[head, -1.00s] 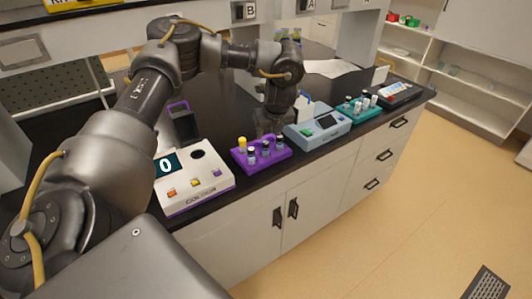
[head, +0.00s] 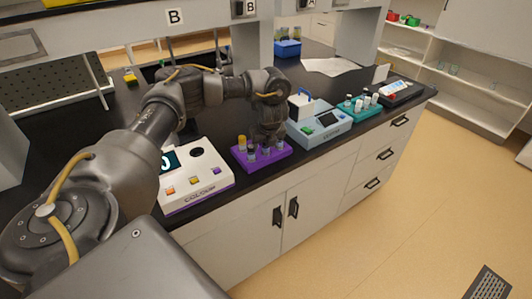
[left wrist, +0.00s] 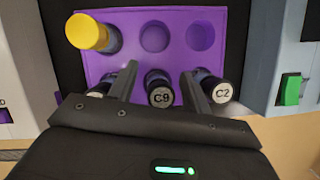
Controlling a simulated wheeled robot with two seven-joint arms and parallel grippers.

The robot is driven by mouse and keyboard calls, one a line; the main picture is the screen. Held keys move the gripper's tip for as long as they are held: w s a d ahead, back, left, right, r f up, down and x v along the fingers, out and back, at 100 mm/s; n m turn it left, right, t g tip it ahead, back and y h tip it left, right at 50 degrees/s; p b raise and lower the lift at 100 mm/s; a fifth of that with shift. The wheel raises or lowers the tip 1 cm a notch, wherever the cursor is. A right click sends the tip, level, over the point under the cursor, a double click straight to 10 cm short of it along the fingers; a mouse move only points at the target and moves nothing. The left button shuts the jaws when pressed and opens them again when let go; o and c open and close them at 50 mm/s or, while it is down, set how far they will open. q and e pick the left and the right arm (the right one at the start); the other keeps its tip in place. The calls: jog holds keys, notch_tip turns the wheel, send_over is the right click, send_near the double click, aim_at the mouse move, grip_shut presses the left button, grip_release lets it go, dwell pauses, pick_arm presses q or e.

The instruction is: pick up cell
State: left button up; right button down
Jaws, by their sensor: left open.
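The purple rack (head: 262,163) stands near the front edge of the black bench and holds several small dark vials. A yellow-capped vial (left wrist: 88,33) sits in its corner; it also shows in the head view (head: 242,142). In the left wrist view a row of vials includes one marked C9 (left wrist: 160,95) and one marked C2 (left wrist: 221,92); a third label, at left, is mostly hidden. My left gripper (left wrist: 159,75) is open, with its fingers on either side of the C9 vial. In the head view this gripper (head: 268,133) is low over the rack. My right gripper is not in view.
A white COLOUR meter (head: 200,178) reading 0 stands left of the rack. The bench's front edge (head: 290,163) is close by.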

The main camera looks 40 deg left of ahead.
pick_arm(q)
jog(key=shift+c, duration=1)
jog(key=c, duration=0.6)
jog(key=shift+c, duration=0.2)
jog(key=shift+r, duration=0.4)
jog(key=v, duration=0.2)
jog(key=p+v, duration=0.1)
jog(key=shift+a+r, duration=0.3)
jog(key=shift+r, duration=0.2)
jog(key=s+d+r, duration=0.5)
jog(key=s+r, duration=0.3)
jog(key=s, duration=0.4)
jog(key=shift+s+r, duration=0.2)
